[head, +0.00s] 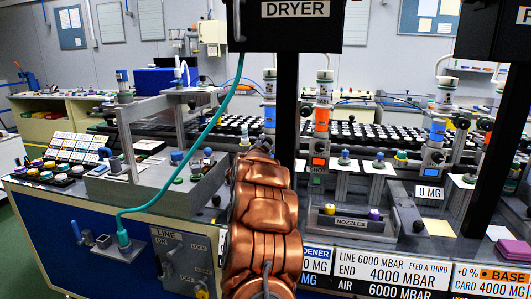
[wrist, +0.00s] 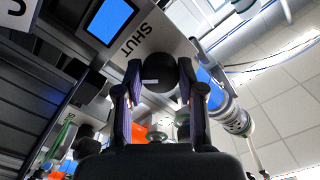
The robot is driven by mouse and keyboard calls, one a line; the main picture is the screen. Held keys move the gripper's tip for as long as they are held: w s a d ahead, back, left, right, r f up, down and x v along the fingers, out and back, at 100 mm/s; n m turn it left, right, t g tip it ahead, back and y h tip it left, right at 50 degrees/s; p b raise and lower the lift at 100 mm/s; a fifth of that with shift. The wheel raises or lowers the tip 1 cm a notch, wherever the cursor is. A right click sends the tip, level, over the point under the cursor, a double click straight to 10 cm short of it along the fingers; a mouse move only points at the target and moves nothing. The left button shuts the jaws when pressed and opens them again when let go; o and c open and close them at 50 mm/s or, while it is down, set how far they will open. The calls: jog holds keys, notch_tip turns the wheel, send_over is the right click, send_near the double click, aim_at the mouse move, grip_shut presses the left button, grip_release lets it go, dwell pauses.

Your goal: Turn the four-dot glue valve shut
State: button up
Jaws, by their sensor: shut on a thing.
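In the wrist view my gripper (wrist: 160,92) has its two dark fingers closed on either side of a round black knob (wrist: 159,70). A white plate marked SHUT (wrist: 135,42) lies just beyond the knob. No four-dot mark is legible, so I cannot tell from the dots which valve this is. In the head view my copper-coloured arm hides my gripper and the knob. Upright glue dispensers stand behind the bench front, one with an orange band (head: 322,119) and one with a blue band (head: 437,131).
A dark post under the DRYER sign (head: 295,10) rises beside my arm. A teal hose (head: 180,199) loops at left near a grey fixture. A NOZZLES tray (head: 350,224) sits right of my arm. A blue screen (wrist: 109,20) shows beside the SHUT plate.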

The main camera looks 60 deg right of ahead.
jog(key=shift+s+d+m+b, duration=0.1)
jog(key=shift+m+b, duration=1.4)
jog(key=shift+m, duration=0.8)
jog(key=shift+s+m+b, duration=0.1)
jog(key=shift+m+b, duration=1.35)
jog(key=shift+m, duration=0.85)
jog(key=o, duration=0.9)
jog(key=shift+d, duration=0.1)
jog(key=shift+c, duration=0.2)
jog(key=shift+o, duration=1.4)
jog(key=shift+w, duration=0.1)
jog(key=shift+r, duration=0.1)
jog(key=shift+a, duration=0.25)
jog(key=v, duration=1.1)
jog(key=shift+a, duration=0.4)
